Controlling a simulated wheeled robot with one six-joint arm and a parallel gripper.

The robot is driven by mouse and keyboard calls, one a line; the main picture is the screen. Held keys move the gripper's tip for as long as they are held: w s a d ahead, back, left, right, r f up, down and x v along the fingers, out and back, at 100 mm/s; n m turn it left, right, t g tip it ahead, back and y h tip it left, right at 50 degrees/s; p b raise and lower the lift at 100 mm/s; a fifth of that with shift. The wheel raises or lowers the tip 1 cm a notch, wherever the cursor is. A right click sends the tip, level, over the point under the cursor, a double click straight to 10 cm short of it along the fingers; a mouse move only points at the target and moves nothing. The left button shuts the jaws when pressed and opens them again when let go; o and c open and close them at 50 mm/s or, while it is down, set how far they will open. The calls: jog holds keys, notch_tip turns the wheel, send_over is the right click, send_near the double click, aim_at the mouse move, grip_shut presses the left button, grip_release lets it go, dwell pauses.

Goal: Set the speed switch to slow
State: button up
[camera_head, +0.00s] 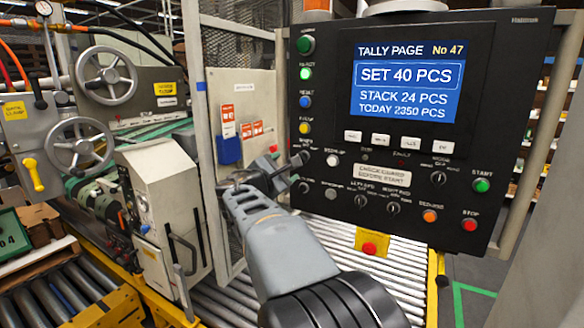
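A black control panel (478,60) fills the upper right of the view. Several rotary knobs sit on its lower half, including a lower left one (361,201), one beside it (392,208) and one at the right (438,178). Their small labels are too blurred to read, so I cannot tell which is the speed switch or how it is set. My gripper (297,169) is at the panel's lower left edge, its two dark fingers apart with nothing seen between them. It partly hides that edge. I cannot tell whether it touches the panel.
The panel has a lit blue screen (406,82), a green start button (481,185), a red stop button (469,224) and several coloured buttons. A red button on a yellow box (369,247) hangs below. Rollers (385,268) lie underneath. A machine with handwheels (106,75) stands left.

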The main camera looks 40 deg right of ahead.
jog(key=shift+v, duration=1.75)
jog(key=s+a+f+m+g+y+p, duration=0.1)
jog(key=s+a+f+m+y, duration=0.3)
jog(key=f, duration=0.4)
jog(key=s+a+f+m+g+y+p, duration=0.1)
jog(key=a+f+m+y, duration=0.45)
jog(key=f, duration=0.35)
jog(key=s+a+f+m+y+p, duration=0.1)
jog(key=s+a+y+p, duration=0.1)
jog(key=a, duration=0.6)
jog(key=s+a+f+m+y+p, duration=0.1)
jog(key=s+a+m+y+p, duration=0.1)
jog(key=s+a+y, duration=0.3)
jog(key=a+y+p, duration=0.1)
jog(key=a, duration=0.2)
jog(key=shift+a+t, duration=0.15)
jog(key=shift+t, duration=0.15)
jog(key=shift+a, duration=0.1)
jog(key=shift+c, duration=0.2)
